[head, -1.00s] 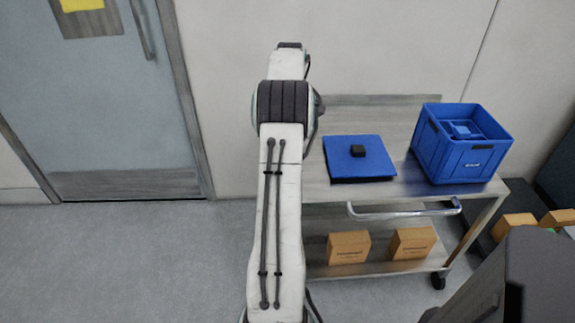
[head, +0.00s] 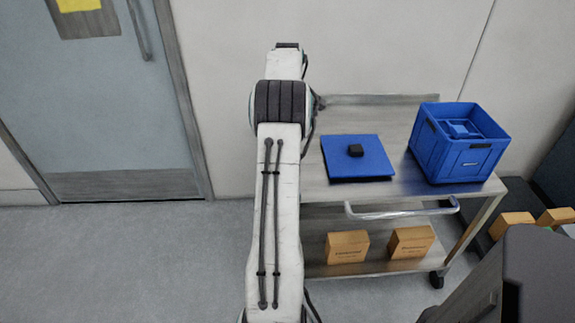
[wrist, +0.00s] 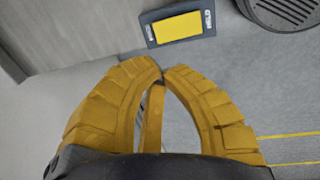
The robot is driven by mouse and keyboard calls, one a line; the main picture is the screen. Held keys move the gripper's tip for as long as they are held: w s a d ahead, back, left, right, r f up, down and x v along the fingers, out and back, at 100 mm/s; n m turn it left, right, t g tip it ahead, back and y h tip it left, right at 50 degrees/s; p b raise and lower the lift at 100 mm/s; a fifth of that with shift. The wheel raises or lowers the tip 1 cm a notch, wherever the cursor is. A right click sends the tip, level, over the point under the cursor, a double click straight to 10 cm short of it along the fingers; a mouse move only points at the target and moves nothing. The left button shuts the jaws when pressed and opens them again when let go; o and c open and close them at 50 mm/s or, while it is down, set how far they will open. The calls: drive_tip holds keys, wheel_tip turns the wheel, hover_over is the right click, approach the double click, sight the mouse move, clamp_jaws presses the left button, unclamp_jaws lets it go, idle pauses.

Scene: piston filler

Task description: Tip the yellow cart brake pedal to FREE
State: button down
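The brake pedal (wrist: 178,28) shows in the wrist view as a yellow plate on a dark base with a label at each end. The right label seems to read HELD; the left one is too small to read surely. Its tilt is hard to tell from above. My gripper (wrist: 162,80) has yellow ribbed fingers with their tips together, and nothing is seen held. The tips appear just below the pedal in the picture, apart from it. In the head view my arm hides the gripper, and the pedal is not seen.
A steel cart (head: 400,118) stands right of my arm, with a blue lid (head: 372,170), a blue crate (head: 452,165) and boxes (head: 347,247) on its lower shelf. A dark round ribbed object (wrist: 288,12) is right of the pedal. Floor left of my arm is clear.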

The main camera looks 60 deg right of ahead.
drive_tip(key=f, duration=0.4)
drive_tip(key=d+f, duration=0.1)
drive_tip(key=f, duration=0.4)
drive_tip(key=w+f+p, duration=0.1)
drive_tip(key=f, duration=0.3)
drive_tip(key=shift+d+f, duration=0.2)
drive_tip(key=shift+f, duration=0.2)
drive_tip(key=shift+f, duration=0.2)
drive_tip(key=shift+d+f+b, duration=0.1)
drive_tip(key=shift+f+b, duration=0.3)
drive_tip(key=shift+b, duration=0.3)
drive_tip(key=shift+r, duration=0.1)
drive_tip(key=shift+r+p, duration=0.15)
drive_tip(key=shift+p, duration=0.15)
drive_tip(key=shift+r+p, duration=0.45)
drive_tip(key=shift+r, duration=0.25)
